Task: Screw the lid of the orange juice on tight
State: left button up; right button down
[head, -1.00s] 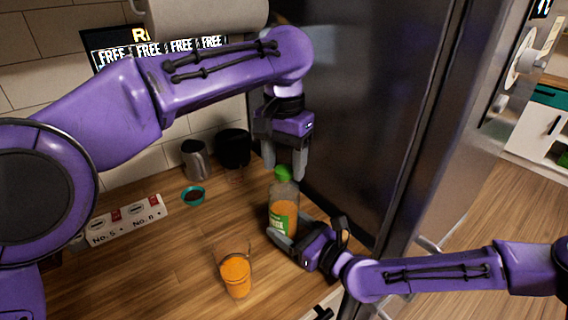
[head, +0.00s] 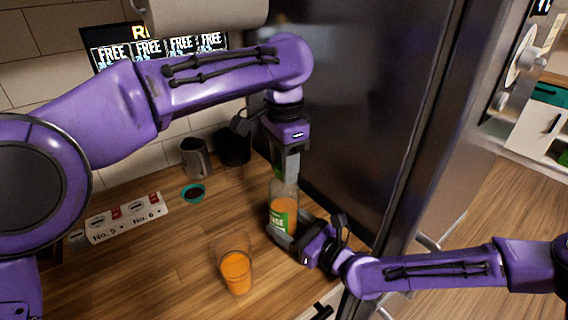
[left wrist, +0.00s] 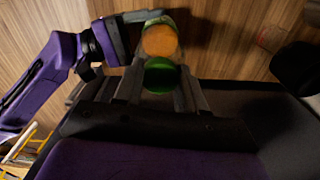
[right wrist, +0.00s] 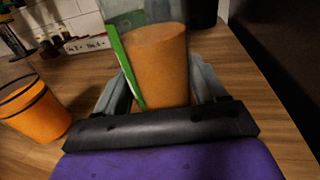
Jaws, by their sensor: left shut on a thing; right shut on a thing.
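The orange juice bottle (head: 284,208) stands upright on the wooden counter, clear with a green label and part full of orange juice. My right gripper (head: 284,238) is shut on its lower body from the right; the right wrist view shows the bottle (right wrist: 157,62) between the fingers. My left gripper (head: 286,165) points down from above, its fingers around the bottle top. In the left wrist view the green lid (left wrist: 160,75) sits between the left fingers.
A glass of orange juice (head: 236,270) stands on the counter left of the bottle. The dark fridge (head: 365,110) rises close on the right.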

pick_arm(q)
jog(key=shift+m, duration=1.2)
jog(key=o, duration=1.1)
jog(key=shift+o, duration=0.2)
jog(key=shift+r, duration=2.25)
jog(key=shift+c, duration=0.4)
